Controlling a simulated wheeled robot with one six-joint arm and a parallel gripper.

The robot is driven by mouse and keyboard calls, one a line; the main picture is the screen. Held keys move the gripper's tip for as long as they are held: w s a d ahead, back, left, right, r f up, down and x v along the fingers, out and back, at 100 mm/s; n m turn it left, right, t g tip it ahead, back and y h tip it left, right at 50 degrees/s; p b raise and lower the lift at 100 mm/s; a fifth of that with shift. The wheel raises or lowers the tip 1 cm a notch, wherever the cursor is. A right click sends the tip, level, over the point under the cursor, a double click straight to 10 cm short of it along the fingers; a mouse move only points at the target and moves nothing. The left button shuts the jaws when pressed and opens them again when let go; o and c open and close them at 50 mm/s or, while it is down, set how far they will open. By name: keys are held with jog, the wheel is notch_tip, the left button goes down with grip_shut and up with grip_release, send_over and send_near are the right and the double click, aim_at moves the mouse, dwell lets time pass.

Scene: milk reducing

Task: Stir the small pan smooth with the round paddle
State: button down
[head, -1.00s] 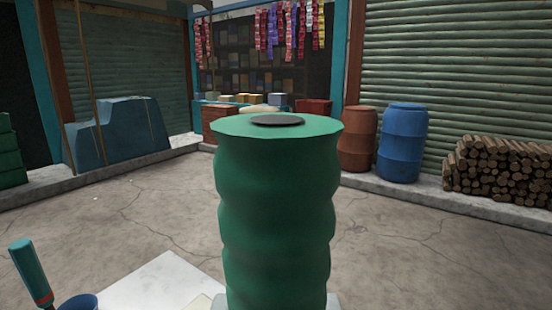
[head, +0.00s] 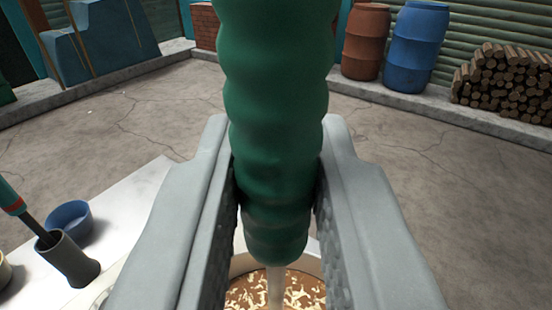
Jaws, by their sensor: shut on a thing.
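My gripper (head: 277,165) is shut on a thick, ribbed green handle (head: 276,100), with one grey jaw on each side. The handle stands close to upright, and its top is cut off by the picture's upper edge. A pale, thin shaft (head: 276,287) runs down from it towards the pan (head: 240,264). The tool's lower end is out of sight, so I cannot tell its shape. The pan has a pale rim, and pale flakes lie over its brown contents (head: 305,290). The jaws and handle hide much of the pan.
Barrels (head: 416,45) and stacked logs (head: 505,85) stand far back. The floor between is clear.

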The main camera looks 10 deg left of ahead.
aim_at(273, 274)
jog(key=shift+f, duration=2.35)
